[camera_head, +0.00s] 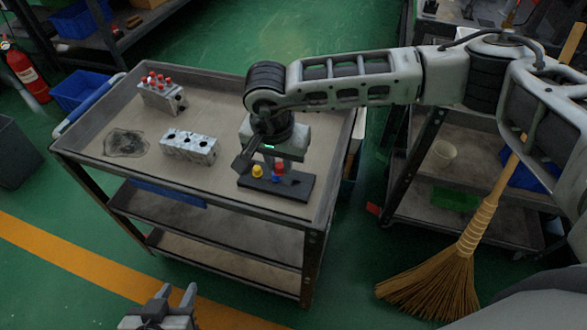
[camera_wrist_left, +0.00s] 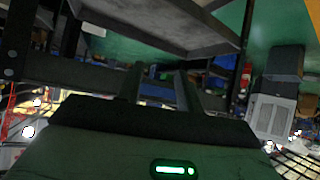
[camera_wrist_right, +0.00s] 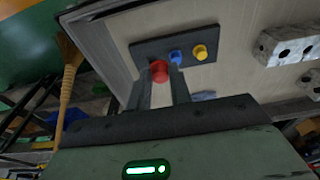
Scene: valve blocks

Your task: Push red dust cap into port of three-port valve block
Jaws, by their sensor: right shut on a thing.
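A red dust cap (camera_wrist_right: 159,70) is between the fingertips of my right gripper (camera_wrist_right: 161,85), which is shut on it. In the head view the red cap (camera_head: 279,167) shows just above a blue cap (camera_head: 277,178). It appears raised over the dark holder plate (camera_head: 300,187); the exact gap is unclear. A grey metal valve block (camera_head: 188,147) with dark ports lies left of the holder on the tray. It shows partly in the right wrist view (camera_wrist_right: 285,48), with open holes. My left gripper (camera_head: 177,292) is open and empty in front of the cart, low in the head view.
A yellow cap (camera_head: 258,171) stands on the holder beside the blue cap. A second metal block (camera_head: 162,96) with several red caps is at the back left of the tray. A dark stain (camera_head: 126,143) marks the left side. The raised tray rim (camera_head: 180,182) borders the worktop.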

